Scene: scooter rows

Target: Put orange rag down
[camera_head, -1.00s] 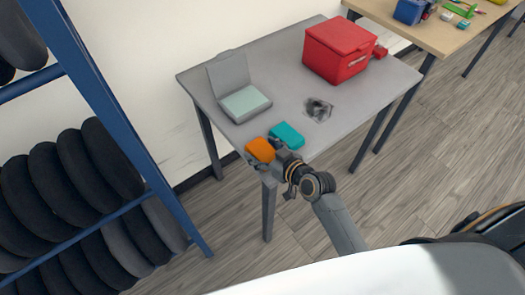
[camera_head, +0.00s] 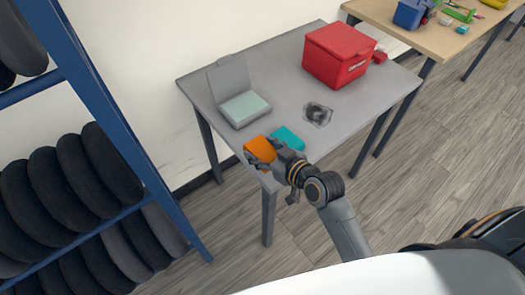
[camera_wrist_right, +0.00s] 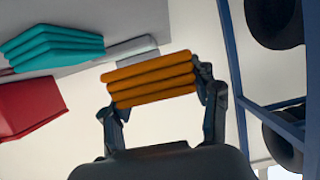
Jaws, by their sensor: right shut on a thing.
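The folded orange rag (camera_head: 260,149) is at the front left corner of the grey table (camera_head: 205,92) in the head view. My right gripper (camera_head: 262,161) is shut on it. In the right wrist view the orange rag (camera_wrist_right: 150,80) shows as stacked folds between the two fingers of the right gripper (camera_wrist_right: 160,95). Whether the rag touches the tabletop I cannot tell. A folded teal rag (camera_head: 288,138) lies on the table just right of it, and it also shows in the wrist view (camera_wrist_right: 52,48). My left gripper is not in view.
A grey open case (camera_head: 243,108) stands behind the rags. A red box (camera_head: 338,55) stands at the back right, with a small dark item in a clear bag (camera_head: 318,114) before it. A blue rack of tyres (camera_head: 85,90) is at left. The middle of the table has free room.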

